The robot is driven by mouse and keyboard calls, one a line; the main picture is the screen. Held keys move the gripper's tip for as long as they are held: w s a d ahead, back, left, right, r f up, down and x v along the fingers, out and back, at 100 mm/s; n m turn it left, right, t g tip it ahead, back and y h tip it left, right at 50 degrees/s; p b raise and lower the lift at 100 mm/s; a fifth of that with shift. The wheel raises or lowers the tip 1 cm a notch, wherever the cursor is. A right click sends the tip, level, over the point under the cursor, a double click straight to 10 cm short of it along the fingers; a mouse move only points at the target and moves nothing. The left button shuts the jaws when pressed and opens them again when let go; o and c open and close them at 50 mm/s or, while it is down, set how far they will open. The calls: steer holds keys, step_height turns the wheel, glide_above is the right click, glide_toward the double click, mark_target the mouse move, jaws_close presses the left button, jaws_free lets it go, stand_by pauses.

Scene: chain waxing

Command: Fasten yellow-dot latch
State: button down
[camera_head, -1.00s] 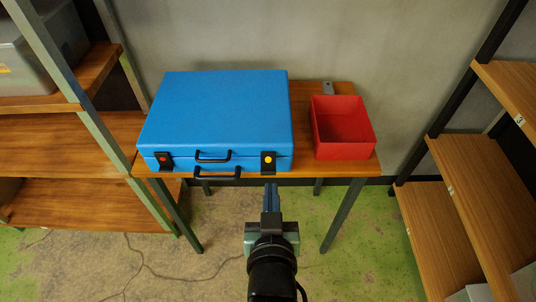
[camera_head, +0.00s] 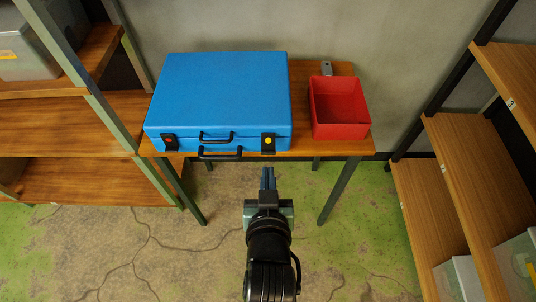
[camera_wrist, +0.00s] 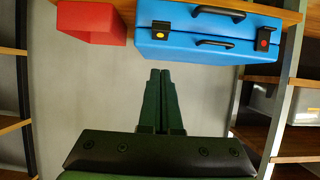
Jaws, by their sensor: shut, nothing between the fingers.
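A closed blue case (camera_head: 218,98) lies on a small wooden table, its front with two black handles facing me. The yellow-dot latch (camera_head: 268,143) is a black plate at the right of the case's front; in the wrist view the yellow-dot latch (camera_wrist: 160,30) is at the left. The red-dot latch (camera_head: 169,142) is at the other end of the front. Both latches look flat against the front; I cannot tell whether either is fastened. My gripper (camera_head: 267,172) is shut and empty, in front of and apart from the yellow-dot latch. Its fingers (camera_wrist: 160,75) point towards the case.
An open red bin (camera_head: 340,108) stands on the table (camera_head: 300,84) right of the case. A small grey metal piece (camera_head: 326,68) lies behind the bin. Wooden shelves stand left (camera_head: 80,124) and right (camera_head: 462,180). The floor before the table is clear.

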glide_toward(268, 145)
step_height(268, 145, up, 3)
steer(key=w, duration=0.2)
steer(key=shift+w+f, duration=0.25)
steer(key=shift+f, duration=0.45)
steer(key=shift+w+f, duration=0.25)
steer(key=shift+f, duration=0.5)
steer(key=shift+w+f, duration=0.3)
steer(key=shift+f, duration=0.4)
steer(key=shift+f, duration=0.15)
steer(key=shift+w+f+b, duration=0.1)
steer(key=shift+f+b, duration=0.05)
steer(key=shift+b, duration=0.4)
steer(key=shift+t+b, duration=0.4)
steer(key=shift+b, duration=0.25)
